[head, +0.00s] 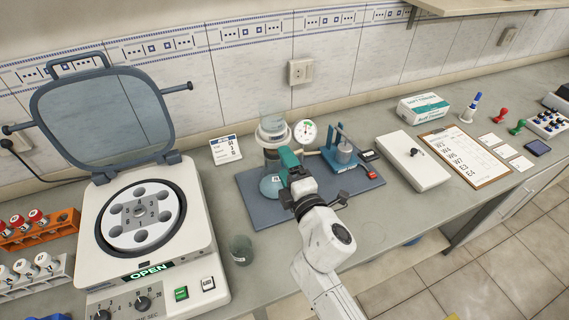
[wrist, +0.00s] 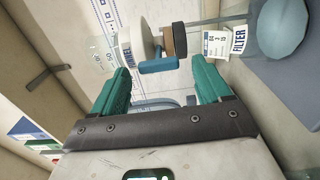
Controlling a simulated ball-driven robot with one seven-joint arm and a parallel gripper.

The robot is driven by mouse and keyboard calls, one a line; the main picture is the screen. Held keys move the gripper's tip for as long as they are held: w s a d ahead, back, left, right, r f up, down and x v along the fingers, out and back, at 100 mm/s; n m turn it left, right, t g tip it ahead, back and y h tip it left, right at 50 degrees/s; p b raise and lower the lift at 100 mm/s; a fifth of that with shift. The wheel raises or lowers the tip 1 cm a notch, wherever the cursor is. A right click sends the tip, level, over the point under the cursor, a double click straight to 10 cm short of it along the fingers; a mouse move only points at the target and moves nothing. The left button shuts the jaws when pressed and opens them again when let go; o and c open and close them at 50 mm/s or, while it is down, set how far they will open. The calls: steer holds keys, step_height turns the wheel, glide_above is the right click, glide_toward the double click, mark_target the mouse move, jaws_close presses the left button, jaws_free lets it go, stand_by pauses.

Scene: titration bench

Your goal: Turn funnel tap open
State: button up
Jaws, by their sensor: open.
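The filter funnel (head: 272,130) stands upright above a flask (head: 270,187) with blue contents on a dark mat. In the wrist view the funnel's clear glass (wrist: 100,48) lies sideways at the upper left, and the flask (wrist: 280,25) is at the upper right. The blue tap handle (wrist: 158,66) sits beside a white and brown fitting (wrist: 174,40). My gripper (wrist: 161,72) is open, its teal fingers on either side of the handle in the picture. I see no contact. In the head view my gripper (head: 288,160) is right of the flask and hides the tap.
A gauge (head: 304,131) and a blue press-like stand (head: 342,150) are close on the right of the funnel. An open centrifuge (head: 205,260) is on the left. A small glass beaker (head: 241,250) stands in front. A white balance (head: 415,165) is further right.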

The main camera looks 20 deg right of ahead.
steer(key=s+b, duration=0.1)
steer(key=s, duration=0.8)
steer(key=shift+s, duration=0.2)
